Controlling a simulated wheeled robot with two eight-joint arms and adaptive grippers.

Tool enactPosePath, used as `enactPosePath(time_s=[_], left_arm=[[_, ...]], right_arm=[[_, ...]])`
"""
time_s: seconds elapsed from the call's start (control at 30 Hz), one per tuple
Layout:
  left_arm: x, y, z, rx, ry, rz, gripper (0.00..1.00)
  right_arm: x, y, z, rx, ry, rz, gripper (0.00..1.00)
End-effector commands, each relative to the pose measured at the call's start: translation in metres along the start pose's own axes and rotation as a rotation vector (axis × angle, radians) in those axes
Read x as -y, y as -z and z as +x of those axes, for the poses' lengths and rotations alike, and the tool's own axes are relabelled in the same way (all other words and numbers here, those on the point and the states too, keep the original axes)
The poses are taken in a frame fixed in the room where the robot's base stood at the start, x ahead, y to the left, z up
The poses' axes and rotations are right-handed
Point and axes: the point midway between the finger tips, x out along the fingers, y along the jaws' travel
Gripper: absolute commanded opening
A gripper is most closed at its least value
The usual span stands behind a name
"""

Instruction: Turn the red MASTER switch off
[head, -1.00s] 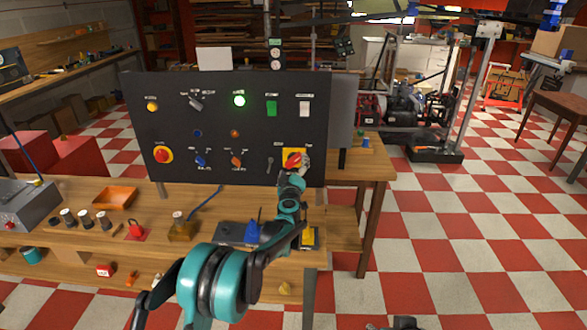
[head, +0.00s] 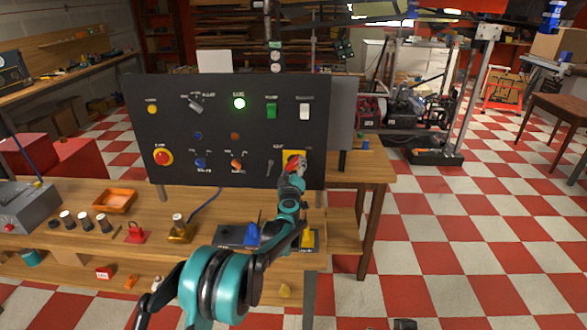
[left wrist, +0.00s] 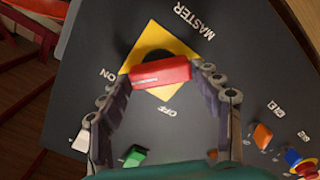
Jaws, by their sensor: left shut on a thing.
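The red MASTER switch handle (head: 293,162) sits on a yellow square plate at the lower right of the black panel. In the left wrist view, the red handle (left wrist: 160,73) lies across a dark round hub on the yellow plate (left wrist: 146,40). Its left end points roughly toward the ON label (left wrist: 107,74); the OFF label (left wrist: 167,112) is below it. My left gripper (head: 295,168) is shut on the handle, one finger at each end in the left wrist view (left wrist: 160,82). A small dark part at the bottom edge of the head view may be my right gripper (head: 405,324).
The workbench (head: 80,195) below holds an orange tray (head: 115,200) and several small parts. The checkered floor at right is open.

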Motion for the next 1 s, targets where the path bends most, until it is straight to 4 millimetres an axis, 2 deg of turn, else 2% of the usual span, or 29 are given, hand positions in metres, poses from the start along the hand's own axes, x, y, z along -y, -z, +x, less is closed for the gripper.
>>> enactPosePath(time_s=[0.27, 1.0], left_arm=[[-0.0001, 0.0006, 0.0001, -0.001, 0.001, -0.182, 0.35], [0.0002, 0.0005, 0.0, -0.001, 0.0, -0.883, 0.35]], right_arm=[[0.0, 0.0019, -0.0026, 0.0, 0.0, 0.0, 0.4], [0.0, 0.0059, -0.0082, 0.0, 0.0, 0.0, 0.4]])
